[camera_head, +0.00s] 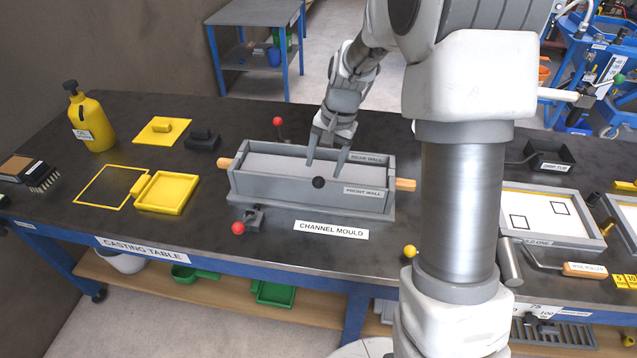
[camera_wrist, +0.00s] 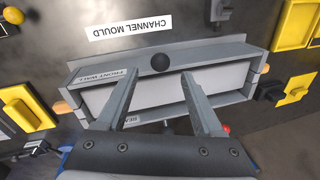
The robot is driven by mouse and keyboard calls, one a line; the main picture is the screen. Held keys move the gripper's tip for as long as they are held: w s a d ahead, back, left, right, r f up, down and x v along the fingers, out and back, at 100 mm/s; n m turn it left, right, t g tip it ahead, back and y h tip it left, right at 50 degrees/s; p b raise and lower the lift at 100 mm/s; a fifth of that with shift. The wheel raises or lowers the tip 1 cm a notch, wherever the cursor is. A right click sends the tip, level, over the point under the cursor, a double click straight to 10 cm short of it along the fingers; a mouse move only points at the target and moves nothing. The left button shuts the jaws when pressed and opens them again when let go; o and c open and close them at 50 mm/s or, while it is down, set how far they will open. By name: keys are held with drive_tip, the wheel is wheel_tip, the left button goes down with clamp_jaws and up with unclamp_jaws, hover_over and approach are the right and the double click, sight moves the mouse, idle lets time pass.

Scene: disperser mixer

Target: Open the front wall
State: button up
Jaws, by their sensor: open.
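The channel mould (camera_head: 300,205) is a grey rectangular box on the casting table, with a pale grey filling between its walls. Its front wall (camera_head: 270,192) stands upright, labelled, with a round black knob (camera_head: 319,183) at the middle of its top. The rear wall (camera_head: 365,158) is upright behind. My gripper (camera_head: 328,168) is open, with its fingers pointing down over the mould near the knob. In the wrist view the knob (camera_wrist: 161,62) lies just beyond the two spread fingertips (camera_wrist: 160,76), not between them. A red-knobbed clamp (camera_head: 246,223) sits in front of the mould, at left.
A second red-knobbed lever (camera_head: 279,125) stands behind the mould. Wooden pegs (camera_head: 405,184) stick out at its ends. Yellow trays (camera_head: 167,192) and a yellow can (camera_head: 90,122) are at left. Framed panels (camera_head: 545,215) are at right. The table in front of the mould is mostly clear.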

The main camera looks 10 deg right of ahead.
sight(320, 178)
drive_tip(key=f, duration=0.4)
drive_tip(key=a+f, duration=0.1)
drive_tip(key=f, duration=0.2)
drive_tip(key=shift+w+a, duration=0.1)
drive_tip(key=shift+w, duration=0.25)
clamp_jaws()
idle(1.0)
